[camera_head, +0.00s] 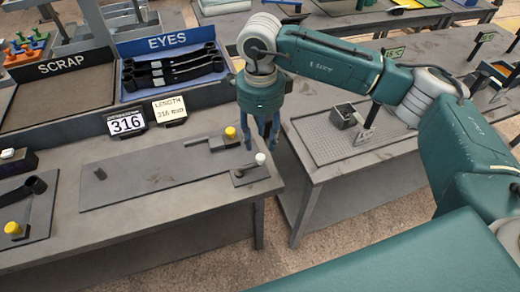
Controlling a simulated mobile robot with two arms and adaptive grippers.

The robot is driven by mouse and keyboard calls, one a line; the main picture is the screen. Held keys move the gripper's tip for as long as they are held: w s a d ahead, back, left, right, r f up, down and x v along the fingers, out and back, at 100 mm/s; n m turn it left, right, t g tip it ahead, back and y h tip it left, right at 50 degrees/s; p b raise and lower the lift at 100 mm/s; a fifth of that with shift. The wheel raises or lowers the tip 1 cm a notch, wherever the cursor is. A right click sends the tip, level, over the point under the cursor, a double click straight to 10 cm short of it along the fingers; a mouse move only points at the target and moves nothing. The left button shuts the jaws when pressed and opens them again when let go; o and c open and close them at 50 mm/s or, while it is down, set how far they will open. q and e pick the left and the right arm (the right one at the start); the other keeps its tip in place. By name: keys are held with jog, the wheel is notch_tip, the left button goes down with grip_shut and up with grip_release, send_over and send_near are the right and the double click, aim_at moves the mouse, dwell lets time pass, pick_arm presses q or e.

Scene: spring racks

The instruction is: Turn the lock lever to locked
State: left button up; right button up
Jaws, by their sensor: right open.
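My right gripper (262,138) hangs fingers-down over the right end of the near workbench, open and empty. Just below it is a small dark lever (244,172) with a white knob (260,158) on a small base plate. The fingertips look close to the knob; I cannot tell whether they touch it. Left of the gripper, a grey block fixture (212,143) carries a yellow knob (230,132). No mark shows which of these is the lock lever or which position is locked. My left gripper is not in view.
A dark lever (25,188) stands at left. A gap separates the right bench (330,172).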

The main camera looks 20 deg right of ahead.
aim_at(260, 157)
notch_tip(260, 157, down, 7)
jog(key=shift+f+p, duration=0.1)
jog(key=shift+p, duration=0.7)
grip_shut()
